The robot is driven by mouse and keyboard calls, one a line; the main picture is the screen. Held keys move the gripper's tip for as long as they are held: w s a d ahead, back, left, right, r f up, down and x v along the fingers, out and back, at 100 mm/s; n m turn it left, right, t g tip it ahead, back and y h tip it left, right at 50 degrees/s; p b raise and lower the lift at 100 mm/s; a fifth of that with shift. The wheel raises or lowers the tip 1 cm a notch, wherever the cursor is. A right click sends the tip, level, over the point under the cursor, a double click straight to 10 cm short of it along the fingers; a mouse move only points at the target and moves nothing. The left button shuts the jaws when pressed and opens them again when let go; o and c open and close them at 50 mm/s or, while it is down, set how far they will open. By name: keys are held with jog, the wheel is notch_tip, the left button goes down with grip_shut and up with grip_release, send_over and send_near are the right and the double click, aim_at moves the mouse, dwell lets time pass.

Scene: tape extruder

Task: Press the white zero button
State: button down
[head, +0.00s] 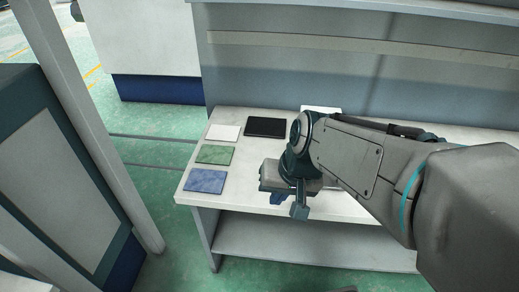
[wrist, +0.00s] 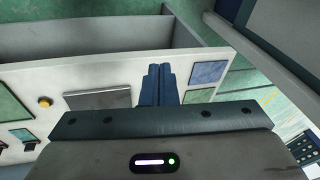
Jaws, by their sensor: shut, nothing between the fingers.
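I cannot make out a white zero button in either view. A dark panel with small light keys (wrist: 304,148) shows at the right edge of the wrist view, too small to read. My gripper (head: 277,199) is over the front part of the white table (head: 240,199) in the head view, to the right of the blue square. In the wrist view its two blue fingers (wrist: 158,70) are together with nothing between them. My arm hides the middle of the table in the head view.
A blue square (head: 206,181), a green square (head: 214,154), a white square (head: 223,132) and a black flat piece (head: 265,127) lie on the table's left end. The wrist view also shows an orange round button (wrist: 44,102) and a grey plate (wrist: 97,99).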

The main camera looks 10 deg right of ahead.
jog(key=w+a+m+t+y+p, duration=0.2)
jog(key=w+a+m+y, duration=0.2)
jog(key=w+m, duration=0.6)
jog(key=w+d+f+m+t+h+p, duration=0.1)
jog(key=w+d+f+m, duration=0.3)
jog(key=w, duration=0.3)
jog(key=w+d+f+m+t+h, duration=0.1)
jog(key=w+d+f+m+t, duration=0.1)
jog(key=w+d+f+m, duration=0.2)
jog(key=w+f+m, duration=0.1)
jog(key=w+m, duration=0.1)
jog(key=w, duration=0.1)
jog(key=shift+d+m+t+h+p, duration=0.15)
jog(key=shift+m+t+h+p, duration=0.15)
jog(key=shift+h+p, duration=0.1)
notch_tip(320, 180, down, 7)
jog(key=b, duration=0.5)
jog(key=shift+f, duration=0.15)
jog(key=shift+f+b, duration=0.8)
jog(key=shift+b, duration=0.4)
jog(key=shift+f, duration=0.1)
